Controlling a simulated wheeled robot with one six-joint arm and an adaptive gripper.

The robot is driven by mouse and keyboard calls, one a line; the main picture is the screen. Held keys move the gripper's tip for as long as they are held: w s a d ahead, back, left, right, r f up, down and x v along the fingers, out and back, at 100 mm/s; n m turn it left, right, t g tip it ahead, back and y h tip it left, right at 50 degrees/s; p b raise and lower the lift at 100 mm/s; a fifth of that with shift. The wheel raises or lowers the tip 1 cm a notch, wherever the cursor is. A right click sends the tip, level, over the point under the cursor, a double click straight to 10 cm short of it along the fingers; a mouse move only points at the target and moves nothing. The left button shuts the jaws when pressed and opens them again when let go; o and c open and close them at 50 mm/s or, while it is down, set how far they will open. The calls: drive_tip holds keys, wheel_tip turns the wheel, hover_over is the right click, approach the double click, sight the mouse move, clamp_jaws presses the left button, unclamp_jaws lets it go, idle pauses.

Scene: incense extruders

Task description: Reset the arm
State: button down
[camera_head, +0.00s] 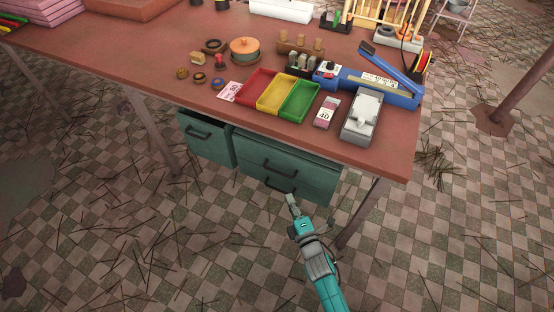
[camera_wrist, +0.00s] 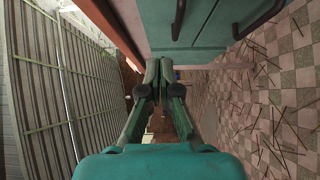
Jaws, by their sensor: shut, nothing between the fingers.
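My gripper (camera_head: 292,200) is in front of the table, low by the front of the green drawer unit (camera_head: 225,150). It is shut and empty. In the wrist view, the two fingers of my gripper (camera_wrist: 157,68) meet in the middle of the picture with nothing between them. The drawer unit also shows at the top of the wrist view (camera_wrist: 205,22), with its dark handles. All drawers in view look closed. In the head view, my teal arm reaches up from the bottom edge, right of the middle.
The reddish table (camera_head: 120,62) holds red, yellow and green trays (camera_head: 281,92), a blue sealer (camera_head: 370,86), a grey scale (camera_head: 361,118) and small parts. A table leg (camera_head: 362,213) stands right of my arm. Thin sticks litter the checkered floor (camera_head: 180,260), which is otherwise open.

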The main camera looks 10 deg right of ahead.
drive_tip(key=s+d+r+m+g+h, duration=0.15)
drive_tip(key=s+m, duration=0.35)
drive_tip(key=s, duration=0.6)
drive_tip(key=s+d+r+m, duration=0.25)
drive_tip(key=s+m, duration=0.25)
drive_tip(key=s, duration=0.7)
drive_tip(key=s+d+r+m+g+h, duration=0.1)
drive_tip(key=s+r+m, duration=0.8)
drive_tip(key=s+r, duration=0.5)
drive_tip(key=shift+s+d+r+m, duration=0.25)
drive_tip(key=shift+s+d+m, duration=0.15)
drive_tip(key=shift+s, duration=0.2)
drive_tip(key=shift+g, duration=0.25)
